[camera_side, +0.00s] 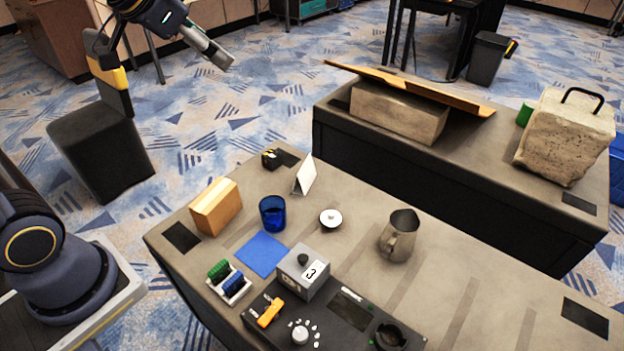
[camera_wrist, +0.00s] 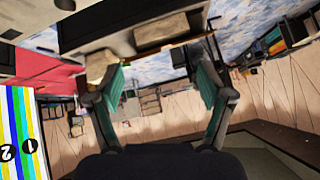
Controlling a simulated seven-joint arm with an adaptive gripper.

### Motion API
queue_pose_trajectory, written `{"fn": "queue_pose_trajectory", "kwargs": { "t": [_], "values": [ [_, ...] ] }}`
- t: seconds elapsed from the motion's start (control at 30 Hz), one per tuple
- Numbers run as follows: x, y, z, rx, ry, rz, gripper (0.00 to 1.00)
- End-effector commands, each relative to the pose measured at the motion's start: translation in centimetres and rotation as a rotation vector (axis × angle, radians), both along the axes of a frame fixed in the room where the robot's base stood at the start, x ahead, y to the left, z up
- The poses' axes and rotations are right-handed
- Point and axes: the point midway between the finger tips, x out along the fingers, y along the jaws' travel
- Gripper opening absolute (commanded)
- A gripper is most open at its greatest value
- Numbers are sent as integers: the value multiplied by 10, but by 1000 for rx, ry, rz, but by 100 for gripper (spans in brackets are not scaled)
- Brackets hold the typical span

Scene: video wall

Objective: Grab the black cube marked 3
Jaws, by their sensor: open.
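A small black cube (camera_side: 271,159) with a yellow and pale marking sits at the far left corner of the table; its marking is too small to read. A grey box (camera_side: 303,273) with a black knob on top and a white label reading 3 stands at the table's front middle. My gripper (camera_side: 222,60) is high at the top left in the side view, well above and behind the table, away from both. In the wrist view my gripper (camera_wrist: 160,84) has its two teal-padded fingers wide apart with nothing between them. Neither the cube nor the box can be made out there.
Near the cube are a white folded card (camera_side: 305,175), a cardboard box (camera_side: 215,206) and a blue cup (camera_side: 272,212). A metal pitcher (camera_side: 399,236), a white lidded disc (camera_side: 330,219), a blue sheet (camera_side: 262,253) and a tray (camera_side: 235,290) also lie on the table (camera_side: 470,262). Its right side is mostly clear.

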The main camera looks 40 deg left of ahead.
Motion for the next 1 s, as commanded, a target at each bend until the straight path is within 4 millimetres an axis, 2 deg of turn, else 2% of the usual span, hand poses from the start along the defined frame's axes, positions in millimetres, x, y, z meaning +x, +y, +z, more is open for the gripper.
{"fn": "queue_pose_trajectory", "kwargs": {
  "t": [0.03,0.13,0.23,0.3,0.37,0.43,0.5,0.57,0.6,0.7,0.83,1.0],
  "values": [
    [28,6,-3,18,8,-6,79],
    [83,21,-15,49,16,-21,79],
    [136,43,-45,59,40,-28,79],
    [167,62,-75,54,64,-22,79],
    [190,80,-106,39,88,-13,79],
    [210,103,-148,13,121,7,79],
    [222,124,-192,-21,160,32,79],
    [225,140,-229,-55,196,59,79],
    [223,148,-252,-79,222,77,79],
    [213,163,-300,-130,284,113,79],
    [197,172,-337,-168,339,144,79],
    [202,176,-361,-174,345,154,79]
  ]
}}
